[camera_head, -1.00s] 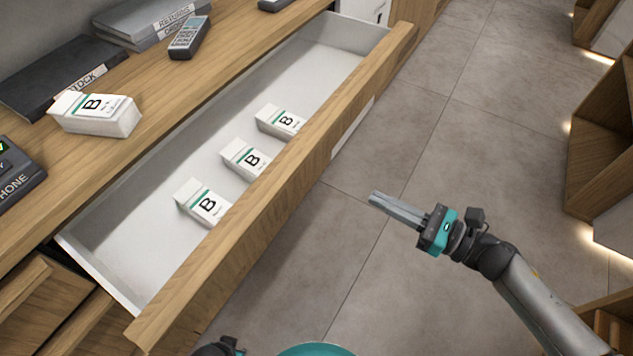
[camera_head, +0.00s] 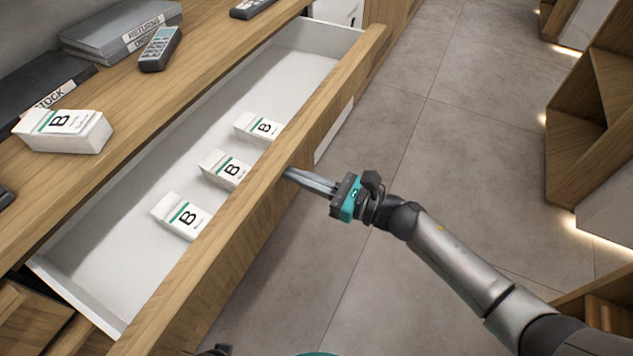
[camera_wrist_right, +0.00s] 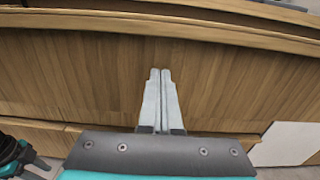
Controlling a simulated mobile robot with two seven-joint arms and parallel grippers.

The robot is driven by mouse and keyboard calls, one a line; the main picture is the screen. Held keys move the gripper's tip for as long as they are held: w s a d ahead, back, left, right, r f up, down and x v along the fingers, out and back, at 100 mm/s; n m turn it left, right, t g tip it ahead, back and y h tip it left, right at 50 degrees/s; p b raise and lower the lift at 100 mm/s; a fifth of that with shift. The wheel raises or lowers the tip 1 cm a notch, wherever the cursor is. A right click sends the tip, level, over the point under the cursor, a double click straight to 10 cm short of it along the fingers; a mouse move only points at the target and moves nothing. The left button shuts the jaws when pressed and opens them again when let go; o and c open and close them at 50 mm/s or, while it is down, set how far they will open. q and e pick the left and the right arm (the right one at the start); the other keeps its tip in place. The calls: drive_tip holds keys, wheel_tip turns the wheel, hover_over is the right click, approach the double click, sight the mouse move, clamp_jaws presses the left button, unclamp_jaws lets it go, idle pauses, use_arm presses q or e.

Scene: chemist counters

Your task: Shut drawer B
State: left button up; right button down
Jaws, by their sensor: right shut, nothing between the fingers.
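Drawer B (camera_head: 262,207) stands pulled out from the counter, with a wooden front and a pale inside. Three white boxes marked B lie in it: a near one (camera_head: 181,216), a middle one (camera_head: 224,170) and a far one (camera_head: 258,129). My right gripper (camera_head: 287,173) is shut and empty, its tips at the outer face of the drawer front. In the right wrist view the shut fingers (camera_wrist_right: 160,74) point at the wooden front (camera_wrist_right: 90,75); I cannot tell whether they touch it.
On the counter top (camera_head: 190,82) are another white B box (camera_head: 64,131), a handset (camera_head: 160,48) and dark and grey binders (camera_head: 120,27). Grey floor (camera_head: 430,150) is open to the right. Wooden shelving (camera_head: 590,120) stands at the far right.

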drive_tip(key=shift+a, duration=0.15)
